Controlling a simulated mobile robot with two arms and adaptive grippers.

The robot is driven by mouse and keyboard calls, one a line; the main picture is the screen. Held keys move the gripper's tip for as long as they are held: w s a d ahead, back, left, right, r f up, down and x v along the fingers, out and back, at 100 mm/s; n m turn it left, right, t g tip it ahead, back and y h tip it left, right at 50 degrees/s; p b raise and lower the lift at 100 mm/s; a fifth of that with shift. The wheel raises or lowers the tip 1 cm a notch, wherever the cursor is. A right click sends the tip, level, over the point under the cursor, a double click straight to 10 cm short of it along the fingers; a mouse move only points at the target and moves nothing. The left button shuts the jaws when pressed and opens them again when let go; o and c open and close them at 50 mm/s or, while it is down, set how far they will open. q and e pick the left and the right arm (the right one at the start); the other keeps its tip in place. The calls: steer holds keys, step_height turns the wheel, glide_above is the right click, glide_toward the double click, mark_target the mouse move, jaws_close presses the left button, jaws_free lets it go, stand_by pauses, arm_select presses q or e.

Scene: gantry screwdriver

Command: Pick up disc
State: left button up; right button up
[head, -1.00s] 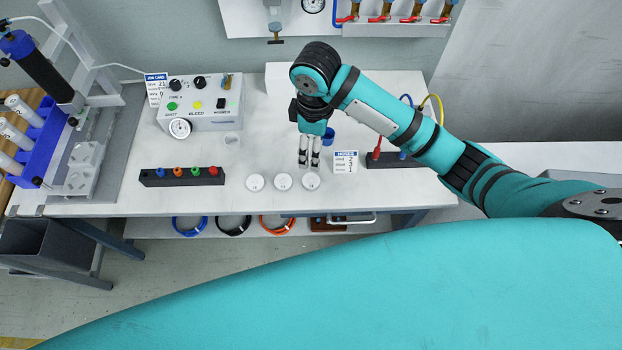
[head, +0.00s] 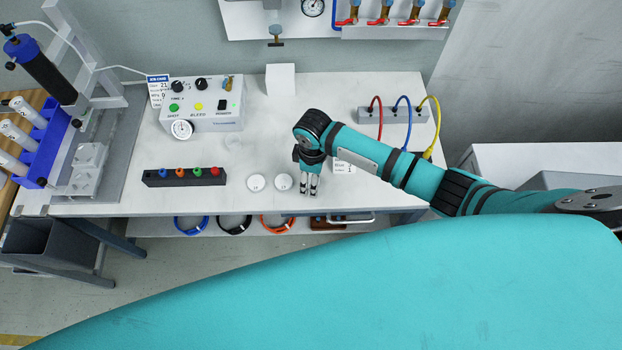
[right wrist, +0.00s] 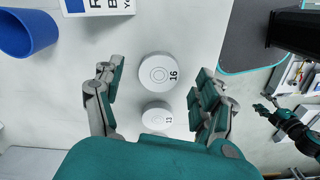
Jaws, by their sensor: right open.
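White round discs lie near the table's front edge. In the head view two show, the left disc (head: 256,183) and the middle disc (head: 282,182). A third, right of these, is hidden behind my right gripper (head: 308,191). In the right wrist view, a disc marked 16 (right wrist: 157,71) lies between the spread fingers of my right gripper (right wrist: 157,76). A disc marked 13 (right wrist: 157,117) lies closer to the palm, also between the fingers. The right gripper is open and empty, pointing down; its height above the discs is hard to tell.
A blue cup (right wrist: 28,30) and a printed card (right wrist: 100,5) stand near the right gripper. A black holder with coloured knobs (head: 184,177) lies left of the discs. A control box (head: 203,105) and a cabled block (head: 392,115) are further back.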

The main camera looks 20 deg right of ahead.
steer(key=shift+f, duration=0.85)
steer(key=shift+c, duration=0.4)
steer(key=c, duration=1.1)
steer(key=shift+c, duration=0.5)
steer(key=shift+r, duration=0.2)
